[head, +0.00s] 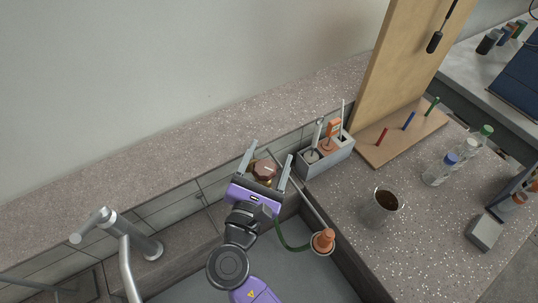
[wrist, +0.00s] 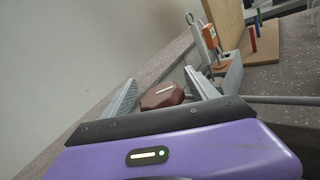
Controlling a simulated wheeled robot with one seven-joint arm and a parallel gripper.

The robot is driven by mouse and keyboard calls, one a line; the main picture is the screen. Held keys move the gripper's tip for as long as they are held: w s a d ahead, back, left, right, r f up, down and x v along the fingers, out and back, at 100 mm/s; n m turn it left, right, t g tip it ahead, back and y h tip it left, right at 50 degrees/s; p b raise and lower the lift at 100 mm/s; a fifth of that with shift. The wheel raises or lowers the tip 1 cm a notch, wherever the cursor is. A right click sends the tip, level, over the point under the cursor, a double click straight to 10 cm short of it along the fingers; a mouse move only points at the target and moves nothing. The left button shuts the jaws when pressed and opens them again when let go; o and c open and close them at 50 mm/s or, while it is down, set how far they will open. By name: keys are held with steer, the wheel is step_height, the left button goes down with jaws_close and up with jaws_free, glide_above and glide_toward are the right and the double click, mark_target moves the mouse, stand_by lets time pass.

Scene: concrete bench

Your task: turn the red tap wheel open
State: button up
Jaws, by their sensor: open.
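The tap wheel (head: 264,167) is a dark reddish-brown knob with a brassy part below it, by the tiled wall at the back of the sink. My purple gripper (head: 267,157) is open, with one grey finger on each side of the wheel. Gaps show between the wheel and the fingers, and I see no clear contact. The wheel's lower part is hidden behind my gripper in the wrist view.
A grey caddy (head: 328,160) with brushes stands right of the wheel. A green hose runs to an orange nozzle (head: 323,240). A grey faucet (head: 117,229) stands at the left. A metal cup (head: 379,208) and bottles (head: 440,169) stand on the right counter. A pegboard (head: 405,131) is behind.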

steer(key=c, duration=1.4)
steer(key=shift+o, duration=0.2)
steer(key=shift+y+p, duration=0.3)
steer(key=shift+p, duration=0.05)
steer(key=shift+a+n+y+p, duration=0.25)
steer(key=shift+n+y+p, duration=0.7)
steer(key=shift+y, duration=0.55)
steer(key=shift+a+n+y+p, duration=0.25)
steer(key=shift+n+y+p, duration=0.45)
steer(key=shift+n+y, duration=0.6)
steer(key=shift+a+n+y+p, duration=0.25)
steer(key=shift+n+y+p, duration=0.6)
steer(key=shift+y, duration=0.85)
